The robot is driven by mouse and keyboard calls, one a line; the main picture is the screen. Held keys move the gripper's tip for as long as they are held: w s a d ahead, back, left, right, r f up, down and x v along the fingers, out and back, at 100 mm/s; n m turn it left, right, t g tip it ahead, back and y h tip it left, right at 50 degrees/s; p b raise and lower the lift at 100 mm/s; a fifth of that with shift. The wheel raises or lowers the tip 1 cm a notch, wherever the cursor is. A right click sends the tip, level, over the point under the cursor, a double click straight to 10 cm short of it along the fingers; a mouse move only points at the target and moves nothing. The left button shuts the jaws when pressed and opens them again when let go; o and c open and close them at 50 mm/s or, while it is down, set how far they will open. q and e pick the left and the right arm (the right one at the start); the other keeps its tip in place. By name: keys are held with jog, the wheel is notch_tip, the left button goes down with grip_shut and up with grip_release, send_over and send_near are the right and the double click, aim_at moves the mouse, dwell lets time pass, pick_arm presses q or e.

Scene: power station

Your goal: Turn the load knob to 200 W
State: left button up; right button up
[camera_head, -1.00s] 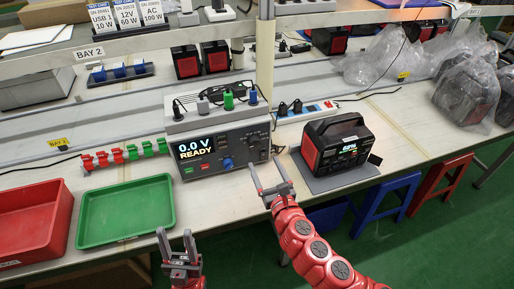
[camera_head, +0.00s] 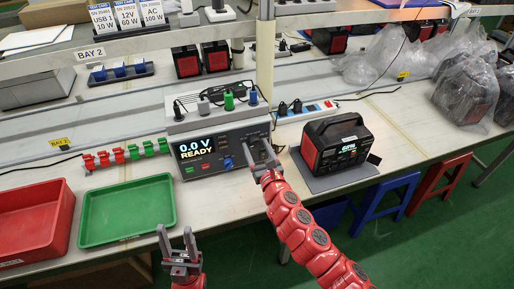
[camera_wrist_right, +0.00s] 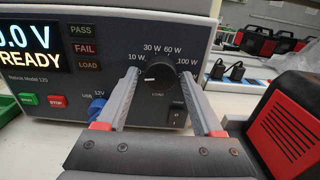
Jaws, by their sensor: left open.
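The black load knob (camera_wrist_right: 160,78) is on the grey tester's front panel (camera_head: 215,145). Its white mark points left, close to the 10 W label. Labels for 30 W, 60 W and 100 W run around it; I cannot see a 200 W label. My right gripper (camera_head: 262,152) is open at the panel, and in the right wrist view its fingers (camera_wrist_right: 160,85) stand on either side of the knob. I cannot tell whether they touch it. My left gripper (camera_head: 177,242) is open and empty in front of the bench. The tester display (camera_head: 193,147) reads 0.0 V READY.
A blue selector knob (camera_wrist_right: 97,108) is left of the right gripper. The black and red power station (camera_head: 338,145) stands just to the right. Green (camera_head: 122,239) and red (camera_head: 60,235) trays are at left. Cables and plugs lie on top of the tester.

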grip_shut()
